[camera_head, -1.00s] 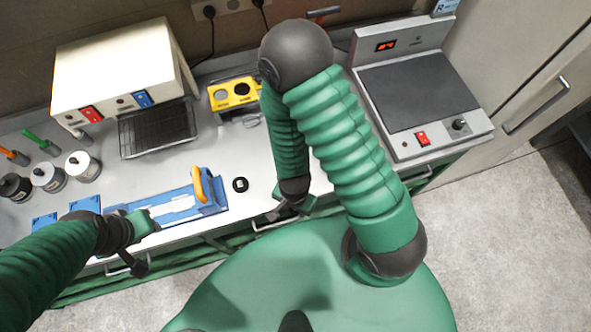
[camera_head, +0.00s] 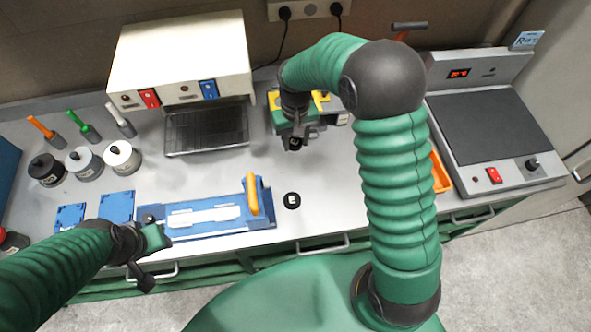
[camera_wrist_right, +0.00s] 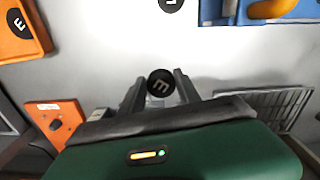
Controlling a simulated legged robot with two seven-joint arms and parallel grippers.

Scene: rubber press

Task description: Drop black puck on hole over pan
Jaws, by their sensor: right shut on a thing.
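My right gripper (camera_head: 295,138) hangs over the back middle of the bench, in front of the yellow block (camera_head: 274,99). It is shut on a black puck (camera_wrist_right: 161,82) with a white letter, held between the two fingers in the right wrist view. The puck also shows in the head view (camera_head: 294,144). My arm and gripper hide most of the yellow block, its holes and whatever lies under it.
The blue press (camera_head: 205,218) with its orange handle stands at the front. A white oven unit (camera_head: 178,58) and dark rack (camera_head: 207,130) stand behind it. Several lidded jars (camera_head: 122,158) are left. A hot plate (camera_head: 490,125) and an orange tray (camera_head: 439,173) are right.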

